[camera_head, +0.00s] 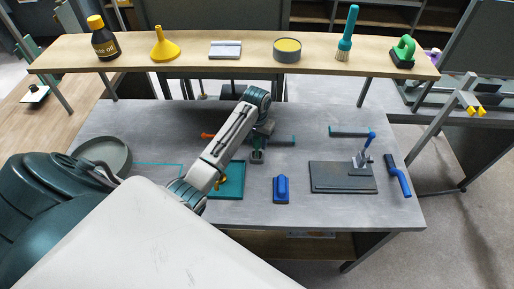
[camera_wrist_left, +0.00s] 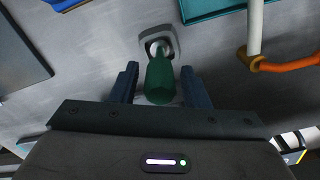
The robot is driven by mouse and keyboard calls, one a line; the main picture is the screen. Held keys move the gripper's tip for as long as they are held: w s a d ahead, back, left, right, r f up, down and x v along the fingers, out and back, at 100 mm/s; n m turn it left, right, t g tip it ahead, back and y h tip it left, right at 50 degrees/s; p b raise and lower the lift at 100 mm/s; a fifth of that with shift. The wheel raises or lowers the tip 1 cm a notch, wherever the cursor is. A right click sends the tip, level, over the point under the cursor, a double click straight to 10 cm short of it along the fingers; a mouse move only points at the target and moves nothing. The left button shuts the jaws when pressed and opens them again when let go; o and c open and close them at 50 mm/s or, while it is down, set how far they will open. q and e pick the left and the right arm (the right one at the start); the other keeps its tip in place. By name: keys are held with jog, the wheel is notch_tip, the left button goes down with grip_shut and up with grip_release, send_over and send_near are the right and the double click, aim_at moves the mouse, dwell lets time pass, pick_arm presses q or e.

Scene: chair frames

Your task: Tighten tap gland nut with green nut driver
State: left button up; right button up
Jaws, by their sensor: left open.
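The green nut driver (camera_wrist_left: 160,78) stands in a small grey holder (camera_wrist_left: 158,42) on the bench. In the left wrist view its handle lies between the two fingers of my left gripper (camera_wrist_left: 158,84). The fingers are open, with a gap on each side of the handle. In the head view my left gripper (camera_head: 262,136) is low over the holder (camera_head: 257,157), and the arm partly hides the driver. The tap shows in the left wrist view as a pale pipe (camera_wrist_left: 255,28) with a brass nut (camera_wrist_left: 258,63) and an orange lever (camera_wrist_left: 291,63). My right gripper is not in view.
A teal tray (camera_head: 230,190) lies left of the holder. A blue object (camera_head: 281,189), a dark board (camera_head: 343,180) and a blue-handled tool (camera_head: 397,176) lie to the right.

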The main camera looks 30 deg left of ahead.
pick_arm(q)
jog(key=c, duration=0.8)
jog(key=shift+r, duration=2.35)
jog(key=shift+c, duration=0.2)
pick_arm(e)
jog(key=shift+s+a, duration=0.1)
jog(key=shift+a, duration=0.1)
